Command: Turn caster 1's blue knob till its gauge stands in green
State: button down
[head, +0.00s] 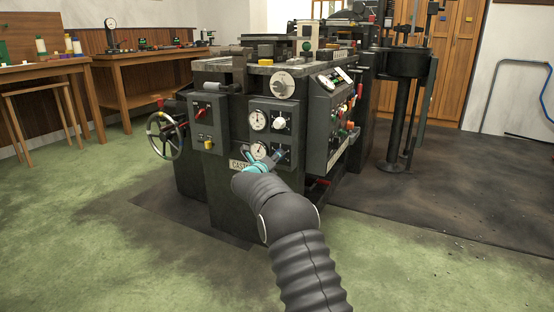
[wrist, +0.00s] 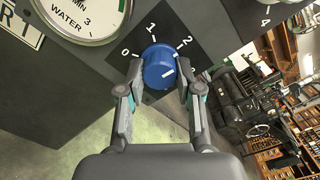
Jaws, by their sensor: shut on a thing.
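The blue knob (wrist: 158,66) sits on a dark dial plate marked 0, 1 and 2 in the wrist view. A short white mark on the knob slants to the right. My gripper (wrist: 160,78) has one finger on each side of the knob and is shut on it. In the head view, my gripper (head: 275,158) is at the lower dial of caster 1 (head: 226,195), beside the lower gauge (head: 259,151), whose reading is too small to tell.
An upper gauge (head: 258,120) and a white knob (head: 281,122) are just above. A handwheel (head: 165,135) sticks out at the left, and a sloped panel of levers (head: 335,105) stands at the right. Green floor (head: 130,255) is clear in front.

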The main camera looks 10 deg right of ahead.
jog(key=c, duration=0.8)
grip_release()
jog(key=shift+f, duration=0.2)
jog(key=shift+o, duration=0.2)
jog(key=shift+r, duration=0.1)
jog(key=shift+s, duration=0.1)
jog(key=v, duration=1.2)
